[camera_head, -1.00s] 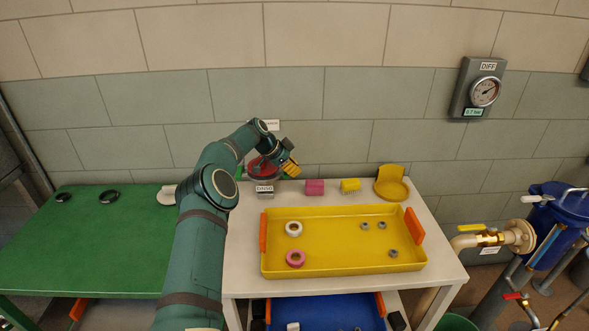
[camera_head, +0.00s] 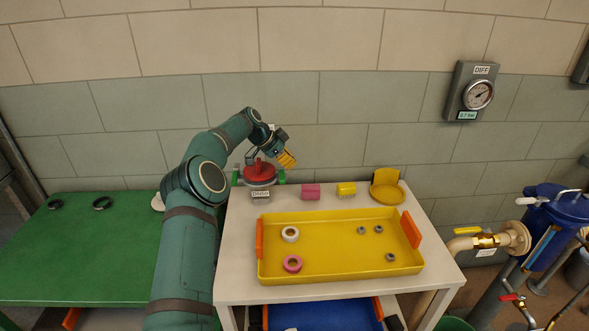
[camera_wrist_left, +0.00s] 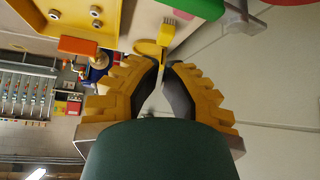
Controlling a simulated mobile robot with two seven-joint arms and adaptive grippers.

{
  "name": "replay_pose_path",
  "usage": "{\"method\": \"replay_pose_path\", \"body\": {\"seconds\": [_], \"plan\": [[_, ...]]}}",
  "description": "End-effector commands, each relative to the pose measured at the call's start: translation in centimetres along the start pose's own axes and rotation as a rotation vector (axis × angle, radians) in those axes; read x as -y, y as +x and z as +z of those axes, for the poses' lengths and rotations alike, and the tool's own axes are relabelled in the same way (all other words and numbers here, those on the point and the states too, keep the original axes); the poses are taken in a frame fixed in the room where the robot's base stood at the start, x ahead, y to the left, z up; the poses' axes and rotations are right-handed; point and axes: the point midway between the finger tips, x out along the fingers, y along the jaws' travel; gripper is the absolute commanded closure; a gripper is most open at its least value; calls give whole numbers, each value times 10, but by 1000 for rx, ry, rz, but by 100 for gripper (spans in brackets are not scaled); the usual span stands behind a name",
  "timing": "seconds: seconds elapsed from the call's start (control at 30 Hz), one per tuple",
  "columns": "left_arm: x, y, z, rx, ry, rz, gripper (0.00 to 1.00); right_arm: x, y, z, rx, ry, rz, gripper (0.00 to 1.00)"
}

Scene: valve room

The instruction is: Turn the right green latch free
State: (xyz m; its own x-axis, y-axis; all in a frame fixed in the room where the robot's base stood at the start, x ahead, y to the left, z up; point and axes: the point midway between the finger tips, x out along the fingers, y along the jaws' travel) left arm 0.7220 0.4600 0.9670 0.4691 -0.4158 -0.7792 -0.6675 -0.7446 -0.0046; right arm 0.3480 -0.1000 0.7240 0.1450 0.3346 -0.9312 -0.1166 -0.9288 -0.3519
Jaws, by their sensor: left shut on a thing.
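A red-topped round device (camera_head: 260,172) stands at the back left of the white table, above a small label plate. A green latch sits on each side of it: the left green latch (camera_head: 236,175) and the right green latch (camera_head: 281,176). My left gripper (camera_head: 289,161) has yellow fingers and hangs just above the right latch, seemingly apart from it. In the left wrist view the fingertips (camera_wrist_left: 167,66) are close together; what they hold cannot be made out. A green part (camera_wrist_left: 190,7) lies beyond them. My right gripper is not in view.
A pink block (camera_head: 310,191), a yellow block (camera_head: 346,189) and a yellow dish (camera_head: 387,190) stand right of the device. A yellow tray (camera_head: 330,272) with rings and nuts lies in front. A green table (camera_head: 85,250) is at left; the wall is close behind.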

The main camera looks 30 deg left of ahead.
Motion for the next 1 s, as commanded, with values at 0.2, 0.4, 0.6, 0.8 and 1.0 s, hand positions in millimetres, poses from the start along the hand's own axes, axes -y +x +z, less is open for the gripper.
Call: {"method": "replay_pose_path", "body": {"seconds": [0.2,0.4,0.6,0.8,1.0], "plan": [[4,-30,-1,-1,1,2,100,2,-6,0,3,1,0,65],[5,-37,-1,-1,1,3,100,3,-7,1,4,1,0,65],[5,-36,-1,-2,1,3,100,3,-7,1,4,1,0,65],[5,-36,-1,-2,1,3,100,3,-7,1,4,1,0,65],[5,-41,-5,-2,1,3,100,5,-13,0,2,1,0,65]]}}
